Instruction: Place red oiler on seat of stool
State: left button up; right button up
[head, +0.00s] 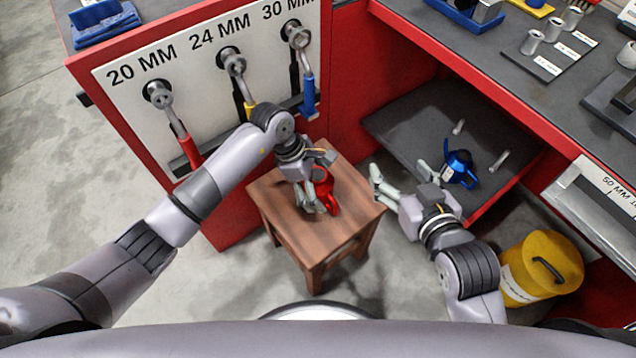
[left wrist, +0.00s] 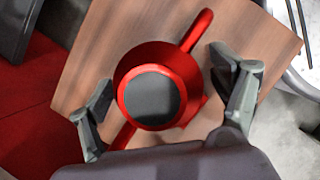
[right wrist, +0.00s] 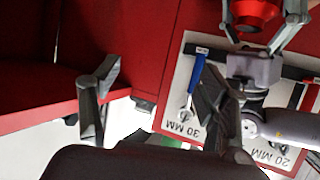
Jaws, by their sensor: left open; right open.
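The red oiler (head: 327,191) stands on the wooden seat of the stool (head: 285,212). In the left wrist view the oiler (left wrist: 187,67) shows from above with a dark round top, over the wooden seat (left wrist: 100,50). My left gripper (head: 318,205) is open, with its fingers (left wrist: 168,112) on either side of the oiler and gaps visible. My right gripper (head: 400,180) is open and empty, to the right of the stool near the shelf. The right wrist view shows its spread fingers (right wrist: 155,88) and the red oiler (right wrist: 255,12) at the top.
A blue oiler (head: 459,168) stands on the dark lower shelf (head: 405,125) beside small metal pieces. A yellow canister (head: 541,268) stands on the floor at the right. Wrenches hang on the red-framed panel (head: 200,80) behind the stool.

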pick_arm(q)
jog(key=shift+r, duration=0.15)
jog(key=p+v, duration=0.3)
jog(key=v, duration=0.9)
pick_arm(e)
jog(key=s+d+f+g+h, duration=0.2)
jog(key=s+d+f+g, duration=0.2)
jog(key=s+f+g, duration=0.3)
jog(key=shift+s+f+m+g, duration=0.35)
jog(key=shift+s+f, duration=0.3)
jog(key=shift+s, duration=1.5)
